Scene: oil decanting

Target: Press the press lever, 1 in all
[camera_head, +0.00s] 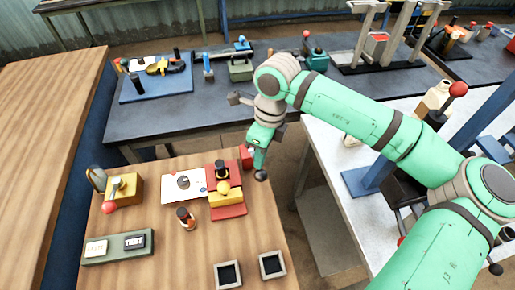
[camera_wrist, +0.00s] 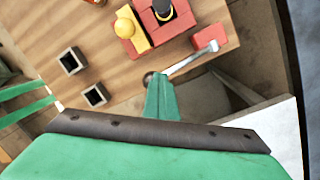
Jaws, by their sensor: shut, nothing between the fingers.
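A small red machine with a yellow part and a black knob (camera_head: 225,190) stands at the right side of the wooden table; it shows in the wrist view (camera_wrist: 140,38). Beside it a red block (camera_head: 246,157) carries a grey lever rod (camera_wrist: 190,61) with a dark ball end (camera_head: 260,175). I take this rod for the press lever. In the wrist view it slants from the red block down to the ball (camera_wrist: 148,77). My gripper (camera_head: 259,160) is shut and empty, its tip beside the ball; I cannot tell whether they touch. The gripper partly hides the rod.
Two small square open boxes (camera_head: 228,275) stand at the table's front. A yellow box with a red-ball handle (camera_head: 125,190) and a two-button panel (camera_head: 118,247) are on the left.

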